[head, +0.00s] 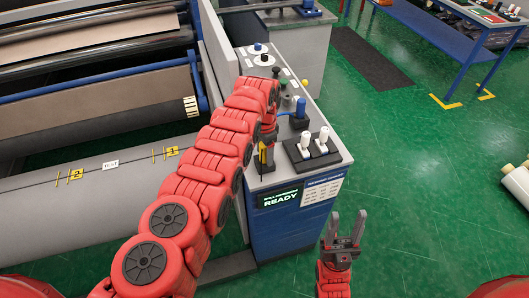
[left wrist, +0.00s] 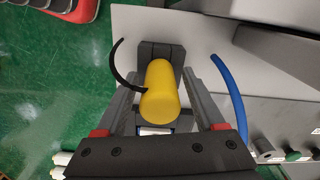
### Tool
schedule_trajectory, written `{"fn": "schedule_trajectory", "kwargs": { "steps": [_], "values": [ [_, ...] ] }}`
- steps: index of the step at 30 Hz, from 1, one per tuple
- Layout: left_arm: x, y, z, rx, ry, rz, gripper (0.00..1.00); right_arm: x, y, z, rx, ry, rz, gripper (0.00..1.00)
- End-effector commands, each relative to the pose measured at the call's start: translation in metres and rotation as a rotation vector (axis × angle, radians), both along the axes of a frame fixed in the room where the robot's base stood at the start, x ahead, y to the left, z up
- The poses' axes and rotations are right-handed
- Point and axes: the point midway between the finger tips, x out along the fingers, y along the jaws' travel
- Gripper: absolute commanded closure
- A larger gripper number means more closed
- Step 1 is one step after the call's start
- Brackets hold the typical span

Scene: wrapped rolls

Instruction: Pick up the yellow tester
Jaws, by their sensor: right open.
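The yellow tester (left wrist: 160,92) is a rounded yellow cylinder with a black curved lead beside it in the left wrist view. It stands at a dark holder (left wrist: 162,50) on the grey console top. In the head view a narrow strip of the tester (head: 263,153) shows at the console's front left, mostly hidden by my left arm. My left gripper (left wrist: 160,75) is open, with a finger on each side of the tester and gaps visible. In the head view my left gripper (head: 267,140) is largely hidden. My right gripper (head: 347,218) is open and empty in front of the console.
The console (head: 290,215) carries two white levers (head: 314,146) on a black base, several knobs and a READY screen (head: 281,197). A blue cable (left wrist: 230,92) curves beside my left gripper. Large rollers (head: 95,165) stand left. Green floor is free right of the console.

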Motion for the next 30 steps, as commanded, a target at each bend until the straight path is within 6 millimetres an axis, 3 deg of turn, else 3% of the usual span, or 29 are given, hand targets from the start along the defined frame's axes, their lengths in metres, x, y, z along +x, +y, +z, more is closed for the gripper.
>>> {"fn": "schedule_trajectory", "kwargs": {
  "steps": [1, 11, 30],
  "values": [
    [0.0000, 0.0001, 0.0001, 0.000, 0.000, 0.000, 0.41, 0.0000, 0.0000, 0.0000, 0.000, 0.000, 0.000, 0.50],
    [-0.0001, 0.0000, 0.0000, 0.000, 0.000, 0.000, 1.00, 0.0000, 0.0000, 0.0001, 0.000, 0.000, 0.000, 0.50],
    [0.0005, -0.0023, 0.0054, 0.000, 0.000, 0.000, 1.00, 0.0000, 0.0000, -0.0024, 0.000, 0.000, 0.000, 0.50]
  ]
}}
